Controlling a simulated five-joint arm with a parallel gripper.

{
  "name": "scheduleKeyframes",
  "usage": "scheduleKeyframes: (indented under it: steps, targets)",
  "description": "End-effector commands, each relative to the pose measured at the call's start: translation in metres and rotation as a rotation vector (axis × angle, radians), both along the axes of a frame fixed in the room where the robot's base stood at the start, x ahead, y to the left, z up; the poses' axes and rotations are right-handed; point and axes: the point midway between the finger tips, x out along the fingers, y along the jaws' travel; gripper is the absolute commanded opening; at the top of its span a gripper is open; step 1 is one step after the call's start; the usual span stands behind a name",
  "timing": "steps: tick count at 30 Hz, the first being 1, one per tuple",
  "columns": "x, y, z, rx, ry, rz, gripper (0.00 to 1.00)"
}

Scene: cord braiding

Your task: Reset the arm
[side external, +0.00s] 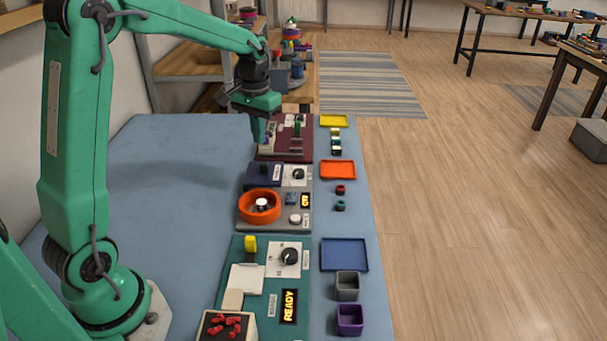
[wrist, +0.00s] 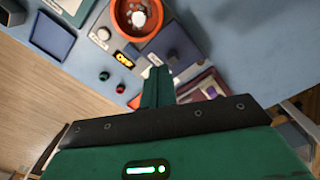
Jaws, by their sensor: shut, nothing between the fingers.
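My green arm reaches out over the blue table. My gripper (side external: 257,131) points down above the near left edge of the dark red station (side external: 300,155) at the far end of the row. Its fingers are together, with nothing held between them. In the wrist view my gripper (wrist: 157,82) shows the closed fingers in front of the dark red station, part of which they and the gripper body hide. I cannot tell whether the fingertips touch anything. No cord can be made out clearly.
The grey station with an orange ring (side external: 259,222) and the teal station with a READY display (side external: 289,307) stand nearer. Along the right edge are yellow (side external: 334,116), orange (side external: 338,178) and blue (side external: 344,241) trays, plus grey (side external: 347,292) and purple (side external: 350,327) bins. The table's left side is clear.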

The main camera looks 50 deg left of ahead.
Motion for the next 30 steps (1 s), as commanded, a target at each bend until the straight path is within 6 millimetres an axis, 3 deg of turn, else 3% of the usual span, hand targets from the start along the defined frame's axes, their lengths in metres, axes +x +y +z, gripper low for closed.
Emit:
scheduleKeyframes:
  steps: [11, 21, 30]
  targets:
    - [-0.033, -0.031, 0.038, 0.022, -0.089, -0.049, 0.0]
    - [-0.085, -0.067, 0.07, 0.044, -0.207, -0.112, 0.0]
    - [-0.134, -0.092, 0.081, 0.056, -0.311, -0.166, 0.0]
